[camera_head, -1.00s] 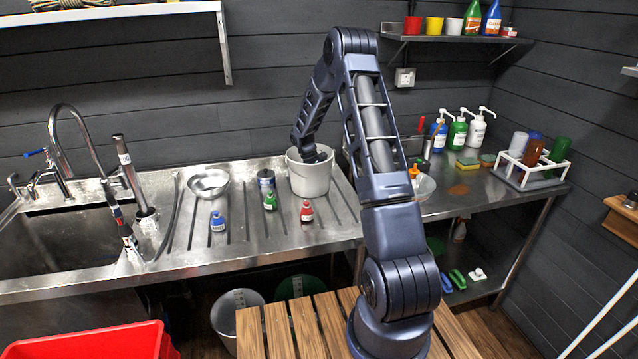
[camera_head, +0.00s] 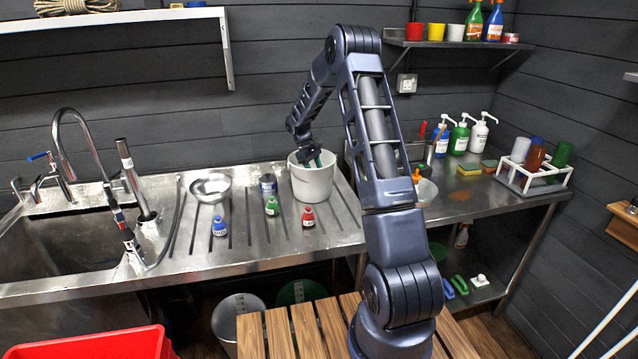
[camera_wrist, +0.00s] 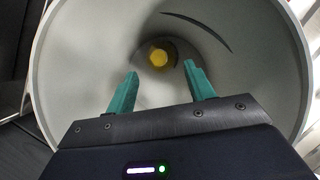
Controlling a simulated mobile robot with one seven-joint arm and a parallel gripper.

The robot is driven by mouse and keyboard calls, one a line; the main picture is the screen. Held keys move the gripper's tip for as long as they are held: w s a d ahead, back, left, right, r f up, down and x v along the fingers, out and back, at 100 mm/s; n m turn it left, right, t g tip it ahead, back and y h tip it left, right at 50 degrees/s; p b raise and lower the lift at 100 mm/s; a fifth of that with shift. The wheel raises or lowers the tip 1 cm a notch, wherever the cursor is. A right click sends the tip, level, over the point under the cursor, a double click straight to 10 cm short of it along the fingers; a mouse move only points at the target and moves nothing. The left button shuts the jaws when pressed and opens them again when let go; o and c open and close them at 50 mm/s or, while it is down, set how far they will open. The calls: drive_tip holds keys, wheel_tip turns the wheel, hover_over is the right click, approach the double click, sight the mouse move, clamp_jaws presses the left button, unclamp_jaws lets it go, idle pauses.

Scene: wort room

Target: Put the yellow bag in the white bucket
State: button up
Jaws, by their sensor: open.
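The white bucket (camera_head: 313,181) stands on the steel drainboard at the back. My gripper (camera_head: 309,160) is at its mouth, pointing down into it. In the wrist view my gripper (camera_wrist: 160,84) is open, its two green fingers apart with nothing between them. A small yellow thing, which looks like the yellow bag (camera_wrist: 158,57), lies at the bottom of the bucket (camera_wrist: 90,60), beyond the fingertips and apart from them. The bucket wall hides it in the head view.
The sink (camera_head: 70,245) lies farther left. Pump bottles (camera_head: 460,137) stand to the right.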

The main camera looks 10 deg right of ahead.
drive_tip(key=s+r+m+t, duration=0.1)
drive_tip(key=s+r, duration=0.3)
drive_tip(key=r, duration=0.4)
drive_tip(key=s+r+m+t, duration=0.1)
drive_tip(key=s+r, duration=0.2)
drive_tip(key=r, duration=0.5)
drive_tip(key=s+d+r+m+t+y, duration=0.1)
drive_tip(key=s+r+m+t, duration=0.1)
drive_tip(key=s+r, duration=0.95)
drive_tip(key=s+m+t+y, duration=0.2)
drive_tip(key=s+m, duration=0.3)
drive_tip(key=s, duration=2.2)
drive_tip(key=shift+d+f+t, duration=0.25)
drive_tip(key=shift+d+t, duration=0.2)
drive_tip(key=shift+t, duration=0.45)
